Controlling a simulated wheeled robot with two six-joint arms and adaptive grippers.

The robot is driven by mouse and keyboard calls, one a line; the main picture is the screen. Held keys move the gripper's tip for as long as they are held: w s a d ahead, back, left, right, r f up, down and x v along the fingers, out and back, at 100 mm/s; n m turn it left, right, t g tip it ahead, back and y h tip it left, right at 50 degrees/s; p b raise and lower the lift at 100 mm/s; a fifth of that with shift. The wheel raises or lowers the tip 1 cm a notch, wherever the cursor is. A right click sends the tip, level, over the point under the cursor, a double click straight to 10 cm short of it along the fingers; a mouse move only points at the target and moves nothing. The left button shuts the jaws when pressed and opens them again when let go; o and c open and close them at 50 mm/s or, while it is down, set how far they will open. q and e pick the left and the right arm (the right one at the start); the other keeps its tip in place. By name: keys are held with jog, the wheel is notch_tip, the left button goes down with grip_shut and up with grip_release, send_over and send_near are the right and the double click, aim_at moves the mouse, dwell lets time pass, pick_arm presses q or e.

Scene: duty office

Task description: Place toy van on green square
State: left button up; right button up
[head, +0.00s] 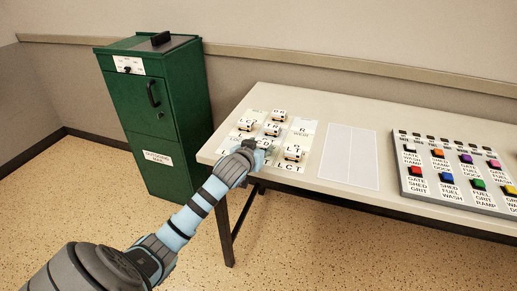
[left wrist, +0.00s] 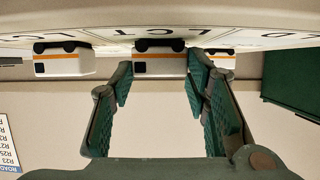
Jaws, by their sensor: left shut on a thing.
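Several white toy vans stand on a lettered card (head: 262,116) at the left end of the table, one of them (head: 279,114) at its back. My left gripper (head: 258,150) is at the card's front edge, shut on a white van (left wrist: 160,61) with an orange stripe. In the left wrist view this van sits between the two fingertips (left wrist: 160,82), upside down in the picture, beside the letters LCT. In the head view the gripper mostly hides it. A green square block (head: 478,184) is on the button board (head: 411,185) at the right. My right gripper is out of view.
Another van (left wrist: 64,62) stands close beside the held one. A blank white sheet (head: 350,158) lies between card and board. A green cabinet (head: 153,100) stands left of the table (head: 390,118). The wall runs behind.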

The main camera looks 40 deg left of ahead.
pick_arm(q)
jog(key=o, duration=1.1)
jog(key=shift+f, duration=0.1)
